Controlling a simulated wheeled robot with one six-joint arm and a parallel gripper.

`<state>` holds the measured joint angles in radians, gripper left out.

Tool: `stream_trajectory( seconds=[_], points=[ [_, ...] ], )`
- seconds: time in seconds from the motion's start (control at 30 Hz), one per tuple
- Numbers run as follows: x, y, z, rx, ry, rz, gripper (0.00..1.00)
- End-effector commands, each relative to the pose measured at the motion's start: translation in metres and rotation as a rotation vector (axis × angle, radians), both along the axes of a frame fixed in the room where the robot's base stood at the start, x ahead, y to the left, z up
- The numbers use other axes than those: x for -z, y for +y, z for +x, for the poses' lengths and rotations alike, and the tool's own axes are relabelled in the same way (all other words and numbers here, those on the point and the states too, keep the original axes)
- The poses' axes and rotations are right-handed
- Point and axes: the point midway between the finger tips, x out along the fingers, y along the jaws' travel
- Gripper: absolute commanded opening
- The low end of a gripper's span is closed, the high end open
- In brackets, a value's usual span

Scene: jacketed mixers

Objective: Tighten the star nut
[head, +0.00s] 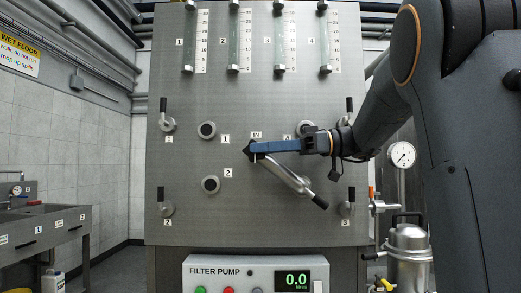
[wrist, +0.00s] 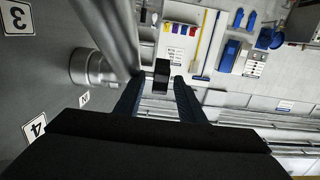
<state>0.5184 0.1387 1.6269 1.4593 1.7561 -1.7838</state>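In the wrist view my gripper (wrist: 159,82) is open, with the nut between or just beyond the fingertips. A gap shows on the nut's left; I cannot tell whether the right finger touches it.
A metal lever (head: 290,178) with a black tip slants down right from the fitting, just below my fingers. Small valves with upright black handles (head: 163,104) and round ports (head: 210,184) dot the panel. A filter pump box (head: 255,273) stands below.

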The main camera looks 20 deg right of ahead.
Motion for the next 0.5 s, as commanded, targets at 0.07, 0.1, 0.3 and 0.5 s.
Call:
stream_trajectory(
  seconds=[0.07, 0.1, 0.3, 0.5],
  points=[
    [0.0, -0.012, -0.003, 0.003, 0.0, 0.0, 0.36],
    [0.0, -0.019, -0.005, 0.004, 0.0, -0.001, 0.36],
    [-0.003, -0.049, -0.015, 0.003, -0.001, 0.0, 0.36],
    [-0.005, -0.065, -0.021, 0.001, 0.0, 0.0, 0.36]
  ],
)
